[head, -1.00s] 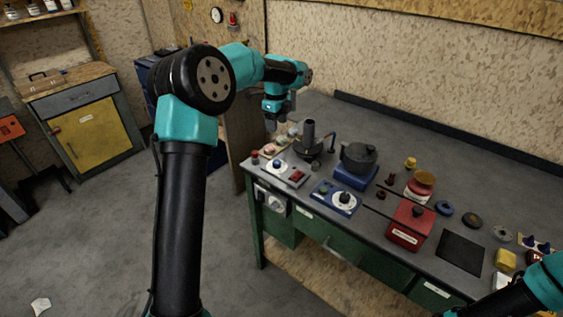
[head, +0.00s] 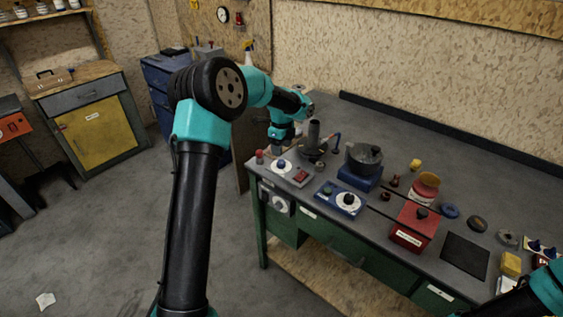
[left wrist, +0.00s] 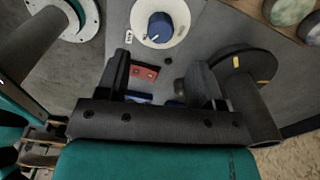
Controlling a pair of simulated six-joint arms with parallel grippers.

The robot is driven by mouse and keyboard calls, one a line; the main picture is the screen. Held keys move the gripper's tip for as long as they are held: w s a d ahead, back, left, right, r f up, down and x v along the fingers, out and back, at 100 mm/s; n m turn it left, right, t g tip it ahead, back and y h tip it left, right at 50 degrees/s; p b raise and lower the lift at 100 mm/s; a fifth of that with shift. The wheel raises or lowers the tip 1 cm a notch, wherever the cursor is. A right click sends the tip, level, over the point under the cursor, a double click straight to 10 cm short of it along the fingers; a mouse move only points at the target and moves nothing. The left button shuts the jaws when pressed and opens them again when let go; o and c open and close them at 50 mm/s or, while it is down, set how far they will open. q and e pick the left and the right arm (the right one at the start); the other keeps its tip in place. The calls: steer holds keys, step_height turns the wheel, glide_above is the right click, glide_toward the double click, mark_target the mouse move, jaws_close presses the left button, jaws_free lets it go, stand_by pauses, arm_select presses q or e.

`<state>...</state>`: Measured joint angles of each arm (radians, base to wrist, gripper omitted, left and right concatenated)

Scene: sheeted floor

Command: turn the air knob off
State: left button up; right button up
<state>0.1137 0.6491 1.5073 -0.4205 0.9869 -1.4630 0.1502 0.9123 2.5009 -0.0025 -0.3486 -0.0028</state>
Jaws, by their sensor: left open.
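A blue knob (head: 281,165) sits on a white round dial on a small grey panel (head: 290,183) at the left end of the bench. A red switch (head: 301,176) is beside it. In the left wrist view the blue knob (left wrist: 160,27) is upright at the top, past my fingertips, and the red switch (left wrist: 145,73) shows between the fingers. A small label beside the dial is too small to read. My left gripper (left wrist: 160,78) is open and empty above the panel; its fingertips are hard to make out in the head view (head: 280,146). My right gripper is out of frame.
A dark upright cylinder on a round base (head: 314,137) stands close behind the panel. A blue box with a white dial (head: 340,198), a dark pot (head: 363,157) and a red box (head: 414,227) stand to the right.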

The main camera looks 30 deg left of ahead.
mark_target(281, 162)
arm_select(q)
step_height(281, 162, down, 7)
steer(key=shift+f, duration=0.2)
stand_by(0.3)
steer(key=c, duration=0.9)
